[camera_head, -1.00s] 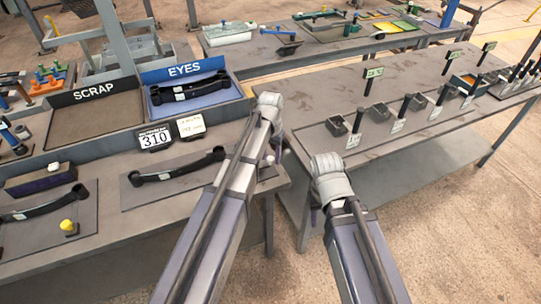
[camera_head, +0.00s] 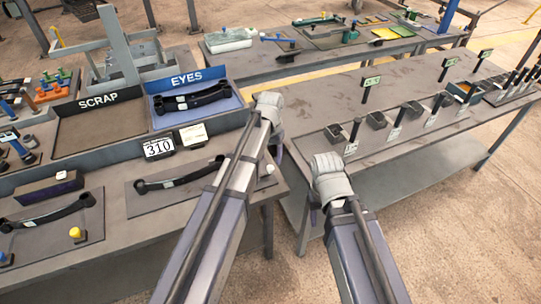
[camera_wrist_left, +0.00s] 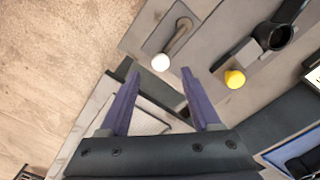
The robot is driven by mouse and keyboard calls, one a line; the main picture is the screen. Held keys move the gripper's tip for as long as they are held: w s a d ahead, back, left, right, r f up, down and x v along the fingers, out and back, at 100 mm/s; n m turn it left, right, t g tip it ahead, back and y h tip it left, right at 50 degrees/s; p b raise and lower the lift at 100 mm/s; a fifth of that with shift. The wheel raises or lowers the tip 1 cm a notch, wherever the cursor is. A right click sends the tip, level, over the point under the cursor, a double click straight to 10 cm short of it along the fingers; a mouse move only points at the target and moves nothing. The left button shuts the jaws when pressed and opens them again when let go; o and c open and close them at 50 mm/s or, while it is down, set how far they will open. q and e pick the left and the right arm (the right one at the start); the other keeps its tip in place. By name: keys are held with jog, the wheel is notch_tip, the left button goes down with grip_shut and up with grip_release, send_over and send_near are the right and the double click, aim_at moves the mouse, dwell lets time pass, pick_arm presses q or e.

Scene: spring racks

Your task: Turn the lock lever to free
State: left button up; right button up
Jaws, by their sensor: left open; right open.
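A grey lever with a round white knob (camera_wrist_left: 160,62) lies on a grey plate in the left wrist view. The white knob also shows at the bench's right end in the head view (camera_head: 270,168). My left gripper (camera_wrist_left: 160,73) is open, and its two purple fingers are spread either side of the knob's line in the picture. Whether they touch the knob cannot be told. In the head view my left gripper (camera_head: 279,152) is mostly hidden by its wrist. My right gripper (camera_head: 313,214) is over the gap between benches, largely hidden behind its wrist, with nothing seen in it.
A yellow knob (camera_wrist_left: 235,79) is beside the lever. A dark spring eye part (camera_head: 180,174) lies on the bench, behind it the EYES tray (camera_head: 232,100) and SCRAP tray (camera_head: 62,150). A second bench (camera_head: 300,110) with small bins stands to the right. Floor shows between the benches.

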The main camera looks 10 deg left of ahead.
pick_arm(q)
notch_tip(320, 180, up, 3)
jog(key=shift+f+p, duration=0.1)
jog(key=shift+p, duration=0.8)
jog(key=shift+f, duration=0.1)
pick_arm(e)
notch_tip(320, 180, up, 3)
jog(key=shift+f, duration=0.15)
pick_arm(q)
jog(key=shift+s, duration=0.1)
jog(key=s+d, duration=0.3)
jog(key=s, duration=0.7)
jog(key=s+d+f+m+y+b, duration=0.1)
jog(key=s+d, duration=0.3)
jog(key=s, duration=0.7)
pick_arm(e)
jog(key=shift+f, duration=0.65)
